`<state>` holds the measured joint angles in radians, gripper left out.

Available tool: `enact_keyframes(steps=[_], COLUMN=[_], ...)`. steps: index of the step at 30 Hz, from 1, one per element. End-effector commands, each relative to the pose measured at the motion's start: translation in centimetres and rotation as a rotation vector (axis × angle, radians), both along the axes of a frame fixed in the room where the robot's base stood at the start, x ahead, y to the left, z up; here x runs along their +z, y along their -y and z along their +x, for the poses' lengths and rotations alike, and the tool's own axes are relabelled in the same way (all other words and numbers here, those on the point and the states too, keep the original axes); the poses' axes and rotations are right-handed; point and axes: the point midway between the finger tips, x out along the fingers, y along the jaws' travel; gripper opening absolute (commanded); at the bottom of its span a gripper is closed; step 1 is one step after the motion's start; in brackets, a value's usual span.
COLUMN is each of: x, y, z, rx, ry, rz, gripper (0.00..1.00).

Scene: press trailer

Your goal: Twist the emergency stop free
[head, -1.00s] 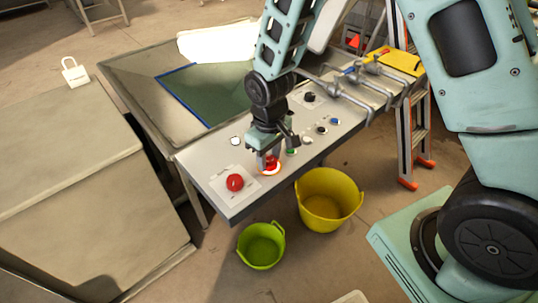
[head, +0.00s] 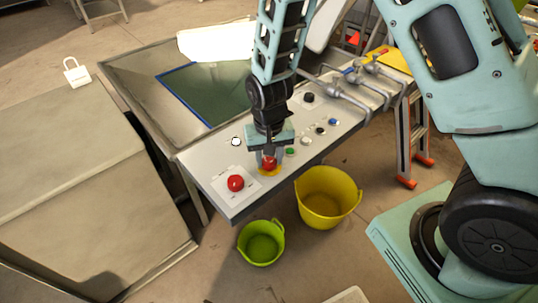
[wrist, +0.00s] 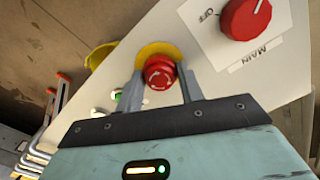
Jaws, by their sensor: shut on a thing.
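The emergency stop is a red mushroom button (head: 269,163) on a yellow round plate, near the front edge of the grey control panel (head: 218,182). The wrist view shows its red head (wrist: 159,72) with pale arrow marks, and part of the yellow plate (wrist: 150,49) behind it. My gripper (head: 268,157) points down at the button. In the wrist view its two fingers (wrist: 159,80) stand on either side of the red head and hold it. No lit ring shows around the button.
A red MAIN rotary knob (head: 235,183), with OFF marked beside it in the wrist view (wrist: 246,17), sits left of the button. A green button (head: 290,152) and other small controls lie to the right. Yellow (head: 327,208) and green (head: 261,243) buckets stand on the floor in front.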

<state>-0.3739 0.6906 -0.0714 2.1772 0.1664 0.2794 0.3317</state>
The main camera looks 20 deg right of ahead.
Motion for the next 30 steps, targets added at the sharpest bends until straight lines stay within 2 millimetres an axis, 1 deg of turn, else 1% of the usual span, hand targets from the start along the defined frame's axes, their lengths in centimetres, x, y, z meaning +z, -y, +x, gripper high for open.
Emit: enact_keyframes(steps=[14, 15, 16, 17, 26, 30], x=[0.1, 0.1, 0.1, 0.1, 0.2, 1.4], y=[0.0, 0.0, 0.0, 0.0, 0.0, 0.0], z=[0.1, 0.1, 0.1, 0.1, 0.1, 0.1], rx=[-0.016, -0.016, -0.016, -0.016, -0.015, -0.014], ry=[0.004, 0.004, 0.004, 0.004, 0.002, 0.004], rz=[0.000, 0.000, 0.000, 0.000, 0.001, 0.001], gripper=[0.15, 0.46, 0.54, 0.59, 0.59, 0.59])
